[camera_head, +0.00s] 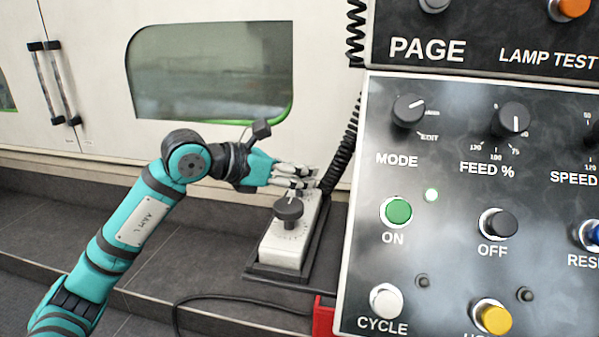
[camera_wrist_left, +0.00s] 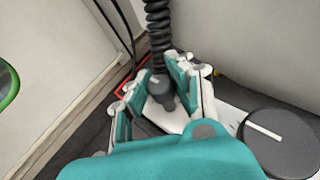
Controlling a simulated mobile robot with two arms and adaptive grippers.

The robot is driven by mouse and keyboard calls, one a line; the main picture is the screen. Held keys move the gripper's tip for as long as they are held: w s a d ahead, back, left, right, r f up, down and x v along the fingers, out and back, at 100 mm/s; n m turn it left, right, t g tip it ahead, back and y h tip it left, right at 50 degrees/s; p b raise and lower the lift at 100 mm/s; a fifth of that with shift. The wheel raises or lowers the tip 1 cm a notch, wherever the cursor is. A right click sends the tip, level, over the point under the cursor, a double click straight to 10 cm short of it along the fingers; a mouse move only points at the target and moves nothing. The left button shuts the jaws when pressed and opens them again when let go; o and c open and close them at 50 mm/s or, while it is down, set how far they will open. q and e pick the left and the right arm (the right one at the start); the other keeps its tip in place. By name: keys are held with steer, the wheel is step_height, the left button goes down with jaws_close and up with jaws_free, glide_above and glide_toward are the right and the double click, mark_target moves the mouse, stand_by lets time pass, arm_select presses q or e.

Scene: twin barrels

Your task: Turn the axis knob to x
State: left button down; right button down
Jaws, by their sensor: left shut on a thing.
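A white hand-held control box (camera_head: 284,252) lies on a dark base on the dark ledge. A large dark round knob (camera_head: 289,209) with a white line stands on its near part, and it also shows in the left wrist view (camera_wrist_left: 280,141). My left gripper (camera_head: 311,178) is over the box's far end, beyond the large knob. In the left wrist view its fingers (camera_wrist_left: 158,68) are shut on a small dark knob (camera_wrist_left: 160,88) with a pale mark, which I take as the axis knob. The fingers hide this knob in the head view. Its dial lettering cannot be read.
A large control panel (camera_head: 450,240) with knobs and buttons fills the right side, close to the box. A black coiled cable (camera_head: 347,145) runs up behind my left gripper. A pale machine door with a window (camera_head: 210,72) stands behind. A thin black cable (camera_head: 225,296) lies in front.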

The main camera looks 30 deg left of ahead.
stand_by(0.3)
arm_select(q)
steer(key=shift+a+m+g+h+b, duration=0.1)
steer(key=shift+m+g+h+b, duration=0.3)
steer(key=shift+m+h, duration=0.3)
steer(key=m+g+h, duration=0.2)
steer(key=shift+m, duration=0.3)
steer(key=m+g+h, duration=0.1)
steer(key=m+g, duration=0.1)
steer(key=m+g+h, duration=0.1)
steer(key=m+g, duration=0.1)
steer(key=shift+r+g+h+p, duration=0.15)
steer(key=shift+g+h+p, duration=0.15)
steer(key=shift+g+p, duration=0.1)
steer(key=shift+m+g+h+p, duration=0.3)
steer(key=shift+m+g+p, duration=0.05)
steer(key=shift+m+g, duration=1.5)
steer(key=shift+g, duration=0.25)
steer(key=c, duration=1.1)
jaws_free()
